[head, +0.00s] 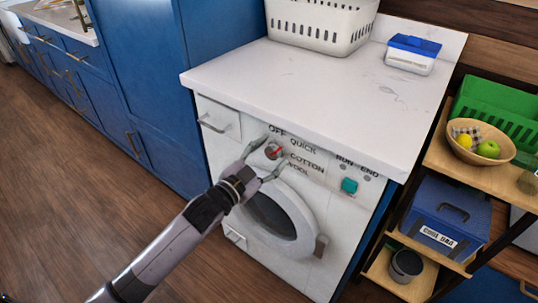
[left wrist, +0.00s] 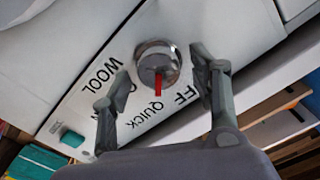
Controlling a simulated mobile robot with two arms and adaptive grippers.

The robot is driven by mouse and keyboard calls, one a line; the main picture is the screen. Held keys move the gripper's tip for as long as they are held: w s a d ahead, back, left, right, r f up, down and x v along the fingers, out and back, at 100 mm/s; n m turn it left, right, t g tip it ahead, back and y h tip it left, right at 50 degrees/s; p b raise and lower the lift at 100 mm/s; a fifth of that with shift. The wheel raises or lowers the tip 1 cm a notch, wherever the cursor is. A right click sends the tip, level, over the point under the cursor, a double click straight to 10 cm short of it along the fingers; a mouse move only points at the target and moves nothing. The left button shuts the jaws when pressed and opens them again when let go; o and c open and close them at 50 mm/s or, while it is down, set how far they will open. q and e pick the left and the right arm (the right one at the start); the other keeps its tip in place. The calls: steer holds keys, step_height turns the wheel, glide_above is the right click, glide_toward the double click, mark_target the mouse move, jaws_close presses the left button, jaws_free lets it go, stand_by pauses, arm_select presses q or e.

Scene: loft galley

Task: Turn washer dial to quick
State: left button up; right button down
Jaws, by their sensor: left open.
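The washer (head: 262,215) is white, with a round metal dial (head: 272,151) at its upper front. The dial also shows in the left wrist view (left wrist: 155,55), with a red pointer (left wrist: 158,84) aimed at the start of the QUICK label (left wrist: 148,109), beside OFF. The labels OFF, QUICK, COTTON and WOOL sit around the dial's right side in the head view. My left gripper (head: 264,158) is open and empty in front of the dial. Its fingers (left wrist: 152,80) lie on either side of the dial in the picture, with no clear contact. My right gripper is not in view.
A white worktop (head: 310,85) overhangs the washer panel and bears a white basket (head: 320,25) and a blue-lidded box (head: 411,55). A teal button (head: 349,186) sits right of the dial. Shelves (head: 440,155) stand at right, blue cabinets (head: 150,85) at left. The wooden floor is clear.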

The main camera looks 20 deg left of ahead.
arm_select(q)
steer(key=v, duration=1.2)
stand_by(0.5)
